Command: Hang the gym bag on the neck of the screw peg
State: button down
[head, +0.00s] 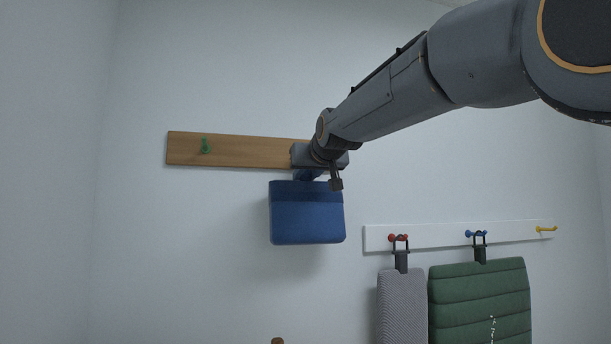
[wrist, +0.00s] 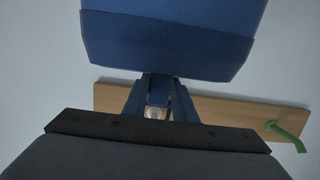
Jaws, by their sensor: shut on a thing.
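The gym bag is a blue box-shaped bag (head: 307,218) hanging below my gripper (head: 322,172) in front of the wall. In the wrist view the bag (wrist: 170,40) fills the top, and my gripper (wrist: 158,100) is shut on its short blue strap. A small pale, shiny piece (wrist: 155,112) shows between the fingers, against the wooden board; it may be the screw peg, but most of it is hidden. I cannot tell whether the strap touches it. In the head view my gripper covers the right end of the board.
The wooden board (head: 250,151) carries a green peg (head: 206,146) at its left. A white rail (head: 440,238) at lower right has red, blue and yellow pegs. A grey item (head: 402,305) and a green quilted item (head: 480,300) hang there. The wall left of the bag is clear.

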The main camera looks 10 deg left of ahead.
dwell(0.3)
jog(key=c, duration=1.4)
grip_release()
jog(key=shift+o, duration=0.2)
jog(key=shift+s+d, duration=0.1)
jog(key=b+v, duration=0.4)
jog(key=v, duration=0.3)
jog(key=shift+s, duration=0.25)
jog(key=s+d+f+m+g+h+b, duration=0.15)
jog(key=d+f, duration=0.45)
jog(key=f, duration=0.8)
jog(key=d+f+g+h+b, duration=0.1)
jog(key=d+f+g+h, duration=0.15)
jog(key=d+f, duration=0.75)
jog(key=d+f+m+g+h+b, duration=0.1)
jog(key=d+f+g, duration=0.1)
jog(key=f, duration=1.6)
jog(key=s+d+f+m+g+h+b, duration=0.1)
jog(key=s+d+f+g, duration=0.2)
jog(key=s+f, duration=0.9)
jog(key=s+d+f+m+g+b, duration=0.1)
jog(key=s+d+f+g+b, duration=0.1)
jog(key=s+d+f, duration=0.7)
jog(key=s+f+g, duration=0.1)
jog(key=s+f, duration=0.3)
jog(key=f, duration=0.3)
jog(key=shift+d+m+g+h, duration=0.3)
jog(key=shift+d+m+h, duration=0.05)
jog(key=shift+h, duration=0.05)
jog(key=shift+w, duration=0.1)
